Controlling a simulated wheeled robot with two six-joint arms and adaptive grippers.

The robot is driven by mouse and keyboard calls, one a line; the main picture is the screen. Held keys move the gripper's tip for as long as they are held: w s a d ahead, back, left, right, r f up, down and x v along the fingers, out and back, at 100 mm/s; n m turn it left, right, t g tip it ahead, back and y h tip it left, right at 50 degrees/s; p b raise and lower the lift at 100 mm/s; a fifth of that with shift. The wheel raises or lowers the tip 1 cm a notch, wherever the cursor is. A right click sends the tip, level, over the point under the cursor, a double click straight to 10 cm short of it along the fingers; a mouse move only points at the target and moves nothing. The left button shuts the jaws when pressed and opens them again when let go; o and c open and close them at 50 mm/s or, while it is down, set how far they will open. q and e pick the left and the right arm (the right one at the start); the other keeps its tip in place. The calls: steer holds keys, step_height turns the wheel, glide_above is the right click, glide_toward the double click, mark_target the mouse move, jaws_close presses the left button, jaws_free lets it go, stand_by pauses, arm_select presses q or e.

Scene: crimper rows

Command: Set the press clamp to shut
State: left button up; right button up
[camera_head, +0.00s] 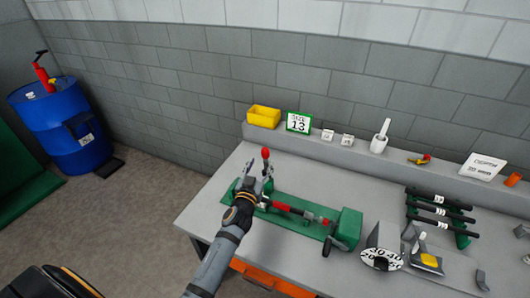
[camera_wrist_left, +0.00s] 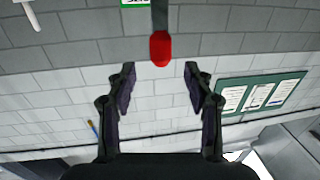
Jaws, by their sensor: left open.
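The press clamp is a long green fixture (camera_head: 298,209) on the grey workbench, with a red and dark bar lying along it. Its lever stands upright at the left end and ends in a red knob (camera_head: 265,153). My left gripper (camera_head: 258,173) is at that end, in front of the lever and hiding part of it. In the left wrist view the gripper (camera_wrist_left: 160,75) is open and empty. The red knob (camera_wrist_left: 160,49) is centred just past the gap between its fingertips, apart from both fingers. My right gripper is not in view.
A back ledge holds a yellow bin (camera_head: 263,116), a number 13 sign (camera_head: 298,122) and a white mortar (camera_head: 379,142). Black-handled tools (camera_head: 440,212) and a round dial (camera_head: 382,260) occupy the bench's right. A blue drum (camera_head: 60,125) stands far left on open floor.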

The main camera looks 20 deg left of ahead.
mark_target(264, 155)
arm_select(q)
steer(key=w, duration=0.5)
steer(key=w+a, duration=0.1)
steer(key=w, duration=0.1)
steer(key=shift+w+f, duration=0.1)
steer(key=shift+w, duration=0.05)
jaws_close()
